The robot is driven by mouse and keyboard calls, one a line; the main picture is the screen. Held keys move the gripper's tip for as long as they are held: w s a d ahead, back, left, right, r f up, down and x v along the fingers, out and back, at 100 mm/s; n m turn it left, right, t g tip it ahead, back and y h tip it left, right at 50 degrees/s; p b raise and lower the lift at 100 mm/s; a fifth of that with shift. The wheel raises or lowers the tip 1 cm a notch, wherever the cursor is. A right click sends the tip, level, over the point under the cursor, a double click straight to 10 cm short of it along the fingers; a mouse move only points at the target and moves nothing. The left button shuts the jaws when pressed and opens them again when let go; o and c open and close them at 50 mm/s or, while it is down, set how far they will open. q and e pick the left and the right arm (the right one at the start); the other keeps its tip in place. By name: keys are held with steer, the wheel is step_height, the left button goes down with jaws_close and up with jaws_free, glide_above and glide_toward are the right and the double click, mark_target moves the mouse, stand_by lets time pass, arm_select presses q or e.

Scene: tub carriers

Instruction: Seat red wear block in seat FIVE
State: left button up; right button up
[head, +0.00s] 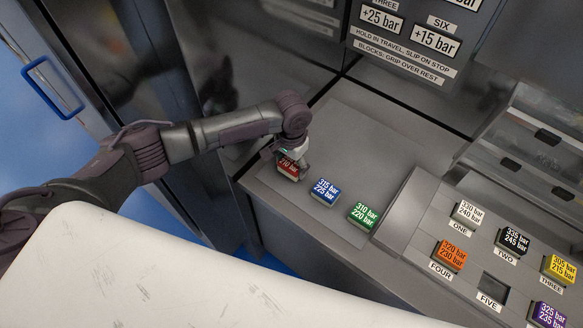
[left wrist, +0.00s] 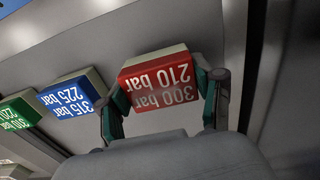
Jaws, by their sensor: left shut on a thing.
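The red wear block (head: 288,169), with "210 bar" readable on it, lies at the left end of a row on the grey bench. In the left wrist view the red block (left wrist: 160,81) reads "300 bar 210 bar" upside down. My left gripper (head: 291,162) is over it, with one finger at each side of the block in the left wrist view (left wrist: 163,98), shut on it. Whether the block is lifted off the bench I cannot tell. Seat FIVE (head: 493,288) is an empty dark recess in the panel at the right. My right gripper is not in view.
A blue block (head: 325,191) and a green block (head: 362,215) stand right of the red one. Orange (head: 450,255), white (head: 467,213), black (head: 513,240), yellow (head: 559,269) and purple (head: 547,315) blocks sit around seat FIVE. A raised ledge (head: 401,213) separates bench and panel.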

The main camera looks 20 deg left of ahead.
arm_select(q)
steer(key=r, duration=0.1)
steer(key=d+r+b, duration=0.1)
steer(key=shift+w+d+r, duration=0.1)
steer(key=shift+r, duration=0.25)
steer(key=w+d+r+b, duration=0.2)
steer(key=d+r, duration=0.4)
steer(key=d, duration=0.4)
steer(key=shift+d+r+b, duration=0.15)
steer(key=shift+r+b, duration=0.1)
steer(key=shift+b, duration=0.5)
